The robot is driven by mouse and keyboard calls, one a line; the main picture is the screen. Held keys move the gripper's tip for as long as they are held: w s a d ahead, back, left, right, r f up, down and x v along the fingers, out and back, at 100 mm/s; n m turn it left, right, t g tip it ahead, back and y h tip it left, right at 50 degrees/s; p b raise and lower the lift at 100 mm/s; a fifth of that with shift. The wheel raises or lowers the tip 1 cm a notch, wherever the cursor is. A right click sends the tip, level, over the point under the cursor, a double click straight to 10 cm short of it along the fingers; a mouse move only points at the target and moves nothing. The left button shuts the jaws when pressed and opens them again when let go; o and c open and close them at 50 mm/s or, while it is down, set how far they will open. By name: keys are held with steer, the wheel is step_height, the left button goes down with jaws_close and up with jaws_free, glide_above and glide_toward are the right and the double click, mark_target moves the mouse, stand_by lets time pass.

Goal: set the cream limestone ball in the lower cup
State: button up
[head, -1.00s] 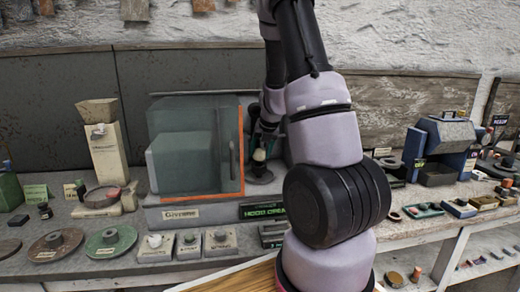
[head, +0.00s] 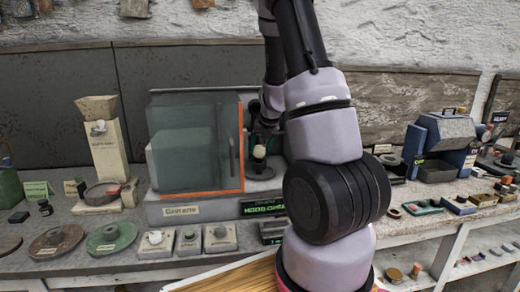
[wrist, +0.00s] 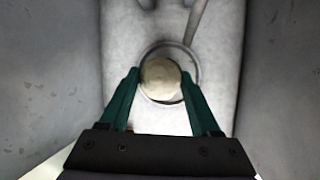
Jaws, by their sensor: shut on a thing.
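The cream ball (wrist: 160,77) sits between the two green fingertips of my gripper (wrist: 160,76) in the wrist view, and the gripper is shut on it. Behind the ball a round grey cup rim (wrist: 194,62) shows; the ball covers most of its inside. Whether the ball touches the cup cannot be told. In the head view the ball (head: 259,152) is a small pale spot below my dark gripper (head: 262,138), above a dark round base (head: 262,172). I cannot tell which cup is the lower one.
A glass-like cabinet (head: 185,145) with an orange edge stands just left of my gripper. Grey walls (wrist: 40,80) flank the gripper on both sides in the wrist view. Shelves and trays are at right.

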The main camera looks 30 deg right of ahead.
steer(key=shift+f, duration=1.05)
steer(key=o, duration=1.5)
steer(key=shift+c, duration=0.2)
steer(key=shift+r, duration=2)
